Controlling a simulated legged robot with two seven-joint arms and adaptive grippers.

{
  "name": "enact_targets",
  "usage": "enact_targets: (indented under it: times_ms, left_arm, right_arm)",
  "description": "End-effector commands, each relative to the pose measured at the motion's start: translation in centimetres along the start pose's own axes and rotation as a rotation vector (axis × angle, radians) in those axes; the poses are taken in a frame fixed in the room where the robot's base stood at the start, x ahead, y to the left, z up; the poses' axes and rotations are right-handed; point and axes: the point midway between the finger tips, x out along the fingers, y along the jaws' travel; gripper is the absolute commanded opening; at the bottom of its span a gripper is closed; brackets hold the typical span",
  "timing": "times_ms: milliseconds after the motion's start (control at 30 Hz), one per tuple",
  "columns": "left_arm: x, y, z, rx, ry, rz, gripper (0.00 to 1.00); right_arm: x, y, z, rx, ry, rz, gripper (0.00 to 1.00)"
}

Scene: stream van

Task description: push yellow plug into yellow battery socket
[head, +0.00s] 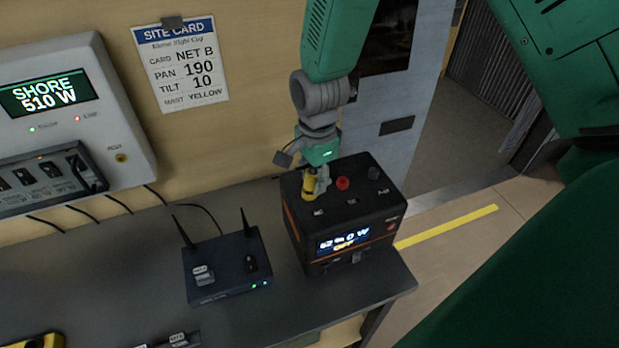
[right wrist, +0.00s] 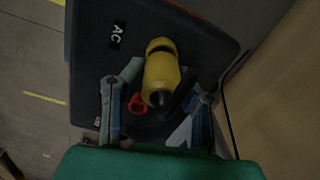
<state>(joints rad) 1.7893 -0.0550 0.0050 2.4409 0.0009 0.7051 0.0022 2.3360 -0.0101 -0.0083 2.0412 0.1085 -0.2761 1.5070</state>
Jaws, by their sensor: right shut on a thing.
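The black battery box (head: 345,222) with orange trim stands on the right end of the grey bench, its front display lit. My right gripper (head: 318,183) points down over the left part of its top and is shut on the yellow plug (head: 308,188). The right wrist view shows the plug (right wrist: 160,76) between the two fingers (right wrist: 160,105), above the battery top (right wrist: 88,60). The yellow socket is not visible; the plug and fingers cover that area. I cannot tell how deep the plug sits. My left gripper is out of view.
A red socket (head: 343,183) and a dark one (head: 374,173) are beside the plug on the battery top. A router (head: 228,268) with two antennas stands left of the battery. A shore-power panel (head: 60,110) and site card (head: 182,62) are on the wall.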

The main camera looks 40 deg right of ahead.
Motion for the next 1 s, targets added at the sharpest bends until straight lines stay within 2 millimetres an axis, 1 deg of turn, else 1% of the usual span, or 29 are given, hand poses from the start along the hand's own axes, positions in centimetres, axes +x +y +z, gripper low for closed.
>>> enact_targets:
  times_ms: [33,667,700,733,1000]
  left_arm:
    - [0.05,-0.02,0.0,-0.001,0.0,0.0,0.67]
    - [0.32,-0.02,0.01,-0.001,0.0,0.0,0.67]
    - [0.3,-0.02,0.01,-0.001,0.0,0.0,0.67]
    - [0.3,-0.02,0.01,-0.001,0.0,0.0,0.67]
    - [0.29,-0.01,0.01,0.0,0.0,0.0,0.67]
  right_arm:
    - [0.15,0.07,-0.34,0.003,0.006,0.002,0.0]
    - [0.95,0.13,-0.38,0.003,0.005,0.003,0.0]
    - [0.93,0.13,-0.39,0.003,0.005,0.003,0.41]
    - [0.93,0.12,-0.38,0.003,0.005,0.003,0.51]
    - [0.75,0.11,0.11,0.001,0.005,0.001,0.51]
